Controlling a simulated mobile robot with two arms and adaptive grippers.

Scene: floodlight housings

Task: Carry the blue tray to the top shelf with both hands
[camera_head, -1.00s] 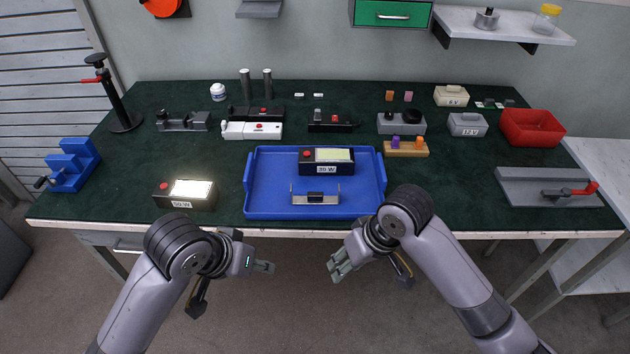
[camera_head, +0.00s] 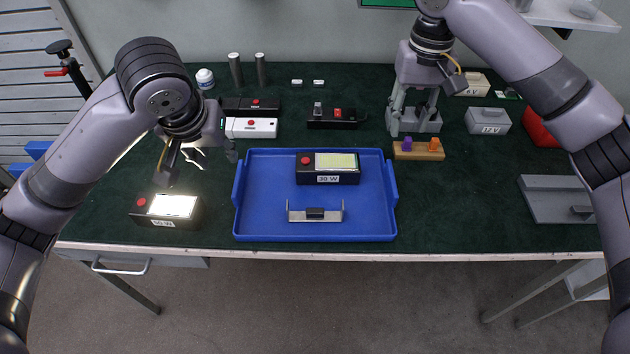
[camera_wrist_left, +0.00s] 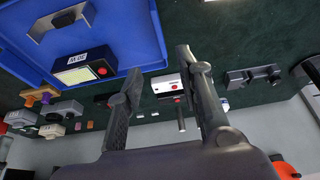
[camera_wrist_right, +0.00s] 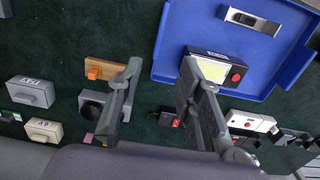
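The blue tray (camera_head: 262,212) lies flat on the green bench top, with raised handles at its left and right ends. In it are a 30 W floodlight (camera_head: 328,180) and a metal bracket with a dark block (camera_head: 315,215). My left gripper (camera_head: 212,153) is open and empty, left of the tray's far left corner. My right gripper (camera_head: 414,125) is open and empty, beyond the far right corner, near an orange peg block (camera_head: 418,156). The wrist views show both finger pairs apart, with the tray (camera_wrist_left: 140,25) (camera_wrist_right: 175,50) beside them. A wall shelf (camera_head: 565,17) shows partly at the upper right.
A lit 50 W floodlight (camera_head: 165,212) stands left of the tray. Several housings stand behind it, including a white one (camera_head: 250,128) and a dark one (camera_head: 332,120). Grey boxes (camera_head: 488,121) and a grey plate fixture (camera_head: 552,195) are at the right. The front bench edge is clear.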

